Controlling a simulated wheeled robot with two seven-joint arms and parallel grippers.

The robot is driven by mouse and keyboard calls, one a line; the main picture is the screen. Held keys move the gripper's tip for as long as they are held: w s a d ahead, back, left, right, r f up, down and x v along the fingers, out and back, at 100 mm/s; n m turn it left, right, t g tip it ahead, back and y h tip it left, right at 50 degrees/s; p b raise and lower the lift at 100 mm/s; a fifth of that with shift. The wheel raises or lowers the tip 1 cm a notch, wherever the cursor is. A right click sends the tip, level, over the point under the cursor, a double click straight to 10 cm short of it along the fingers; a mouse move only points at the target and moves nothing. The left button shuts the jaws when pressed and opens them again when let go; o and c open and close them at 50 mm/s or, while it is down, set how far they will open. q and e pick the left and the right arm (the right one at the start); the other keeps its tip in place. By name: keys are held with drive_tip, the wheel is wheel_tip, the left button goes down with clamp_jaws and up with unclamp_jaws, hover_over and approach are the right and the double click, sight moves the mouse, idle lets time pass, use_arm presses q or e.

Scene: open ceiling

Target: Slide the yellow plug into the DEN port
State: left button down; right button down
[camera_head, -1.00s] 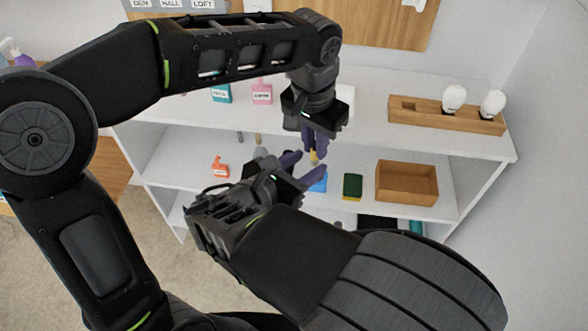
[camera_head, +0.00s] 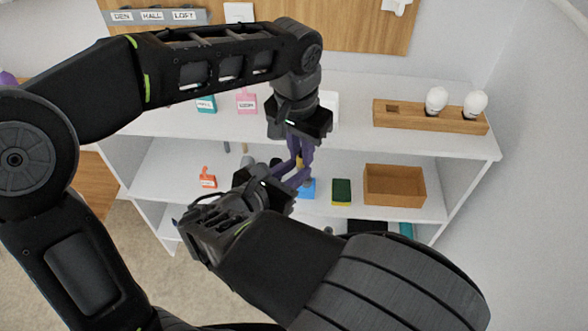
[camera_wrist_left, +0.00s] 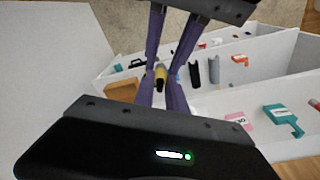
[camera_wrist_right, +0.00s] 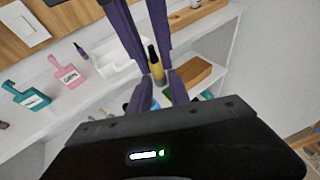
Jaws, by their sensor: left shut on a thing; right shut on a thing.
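The small yellow plug (camera_head: 299,162) with black ends is held in the air in front of the shelves, between my two grippers. My left gripper (camera_head: 299,152) points down from above and is shut on it. My right gripper (camera_head: 298,174) reaches up from below and is also shut on it. The plug shows between purple fingers in the left wrist view (camera_wrist_left: 160,77) and the right wrist view (camera_wrist_right: 157,72). The grey panel (camera_head: 190,17) labelled DEN, HALL and LOFT is at the top left; the DEN label (camera_head: 122,16) is leftmost. The port openings are not visible.
The white shelf (camera_head: 350,110) holds teal (camera_head: 206,104) and pink (camera_head: 247,101) tags and a wooden block (camera_head: 410,115) with white bulbs. Below are a sponge (camera_head: 341,192) and a wooden box (camera_head: 394,186). My left arm passes just below the labelled panel.

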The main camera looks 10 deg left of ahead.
drive_tip(key=c, duration=1.3)
unclamp_jaws()
drive_tip(key=shift+o, duration=0.2)
drive_tip(key=shift+s, duration=0.1)
drive_tip(key=v, duration=0.7)
drive_tip(key=shift+s+r, duration=0.15)
